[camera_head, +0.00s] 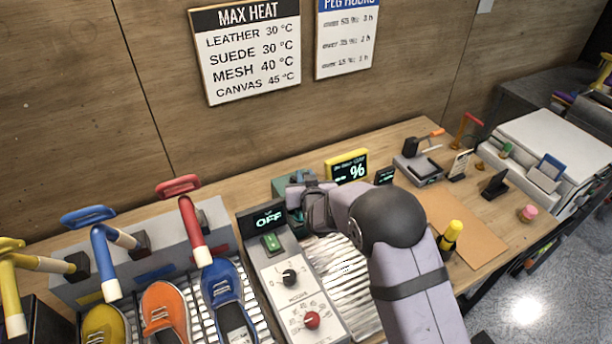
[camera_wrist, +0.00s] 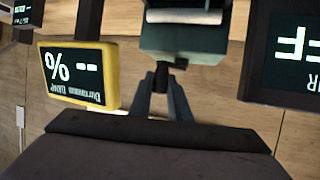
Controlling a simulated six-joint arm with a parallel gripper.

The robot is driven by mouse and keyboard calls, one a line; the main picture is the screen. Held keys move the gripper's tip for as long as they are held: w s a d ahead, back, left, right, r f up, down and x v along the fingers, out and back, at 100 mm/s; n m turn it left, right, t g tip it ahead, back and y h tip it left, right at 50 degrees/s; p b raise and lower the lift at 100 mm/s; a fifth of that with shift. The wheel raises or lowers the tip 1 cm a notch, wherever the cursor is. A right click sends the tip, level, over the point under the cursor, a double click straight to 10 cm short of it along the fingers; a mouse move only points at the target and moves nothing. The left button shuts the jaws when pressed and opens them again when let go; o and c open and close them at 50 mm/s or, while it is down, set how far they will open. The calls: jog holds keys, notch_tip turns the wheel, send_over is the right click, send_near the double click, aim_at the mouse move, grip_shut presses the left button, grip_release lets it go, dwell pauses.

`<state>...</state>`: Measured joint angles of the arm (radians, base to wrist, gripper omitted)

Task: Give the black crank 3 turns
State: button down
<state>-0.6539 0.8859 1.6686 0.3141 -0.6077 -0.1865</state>
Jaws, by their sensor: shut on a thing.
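A dark green box (camera_head: 280,186) stands at the back of the bench and is mostly hidden behind my arm. It also shows at the top of the wrist view (camera_wrist: 185,42). My gripper (camera_head: 297,186) is at this box. In the wrist view my gripper (camera_wrist: 162,82) has its two grey fingers closed around a small black part, the black crank (camera_wrist: 160,76), just below the box. The rest of the crank is hidden, so its angle cannot be told.
A yellow-framed % display (camera_head: 347,167) stands right of the box, and a panel reading OFF (camera_head: 266,218) with knobs stands in front of it. Sneakers (camera_head: 165,308) and coloured curved handles (camera_head: 178,186) are at the left. A brown mat (camera_head: 470,232) lies at the right.

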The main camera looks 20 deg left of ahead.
aim_at(294, 180)
jog(key=shift+s+a+r+m+t+h+p, duration=0.15)
jog(key=shift+s+m+t+h+p, duration=0.1)
jog(key=shift+m+h+p, duration=0.35)
jog(key=shift+s+a+f+m+t+h+p, duration=0.1)
jog(key=shift+s+a+m+t+h+p, duration=0.15)
jog(key=shift+m+h, duration=0.5)
jog(key=shift+s+a+r+m+t+h+p, duration=0.1)
jog(key=shift+s+m+t+h+p, duration=0.15)
jog(key=shift+m+h+p, duration=0.4)
jog(key=h, duration=0.1)
jog(key=m+h, duration=0.2)
jog(key=shift+s+a+f+b, duration=0.3)
jog(key=shift+a+b, duration=0.05)
jog(key=shift+b, duration=0.05)
jog(key=m+h+b, duration=0.2)
jog(key=h+b, duration=0.1)
jog(key=b, duration=0.1)
jog(key=shift+s+a+m+g, duration=0.25)
jog(key=shift+a+m, duration=0.05)
jog(key=shift+m, duration=0.1)
jog(key=shift+b, duration=0.3)
jog(key=shift+a+r+m+h+b, duration=0.15)
jog(key=shift+r+m+h+b, duration=0.15)
jog(key=shift+m+h+b, duration=0.35)
jog(key=c, duration=1.6)
grip_release()
jog(key=shift+f, duration=0.1)
jog(key=shift+c, duration=0.2)
notch_tip(294, 180, up, 10)
jog(key=b, duration=0.2)
